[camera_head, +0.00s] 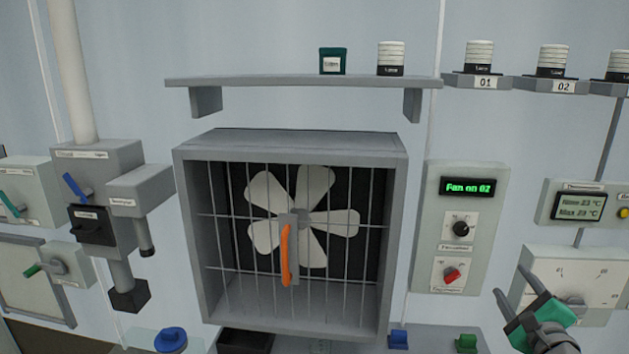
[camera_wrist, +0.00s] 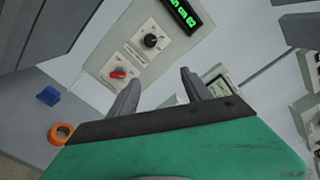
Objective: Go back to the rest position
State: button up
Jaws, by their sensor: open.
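My gripper (camera_head: 510,300) is at the lower right of the head view, in front of a pale panel with a dial scale. Its two fingers are apart with nothing between them. In the wrist view my gripper (camera_wrist: 160,90) shows two grey fingers spread over a green body. The fan control panel (camera_head: 432,240) is up and left of it, with a display reading "Fan on 02", a black knob (camera_head: 461,228) and a red knob (camera_head: 451,275). The black knob (camera_wrist: 152,41) and red knob (camera_wrist: 118,73) also show in the wrist view, apart from the fingers.
A caged fan (camera_head: 290,142) with an orange handle (camera_head: 286,255) stands at the centre. A shelf (camera_head: 270,82) holds two containers. Several valves and boxes with levers are at the left. A thermometer display (camera_head: 578,206) is at the right. Blue and green objects sit low in front.

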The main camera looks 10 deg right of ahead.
jog(key=w+a+f+n+g+y, duration=0.2)
jog(key=a+f+n+g+y, duration=0.15)
jog(key=a+n, duration=0.65)
jog(key=w+a+f+n+g+y, duration=0.2)
jog(key=a+f+n+g+y, duration=0.25)
jog(key=a, duration=0.85)
jog(key=s+a+f+n+g+h, duration=0.3)
jog(key=s+a+n+g, duration=0.2)
jog(key=s+a+n, duration=0.6)
jog(key=s+n, duration=0.1)
jog(key=s, duration=0.1)
jog(key=shift+s+n, duration=0.35)
jog(key=shift+s, duration=0.05)
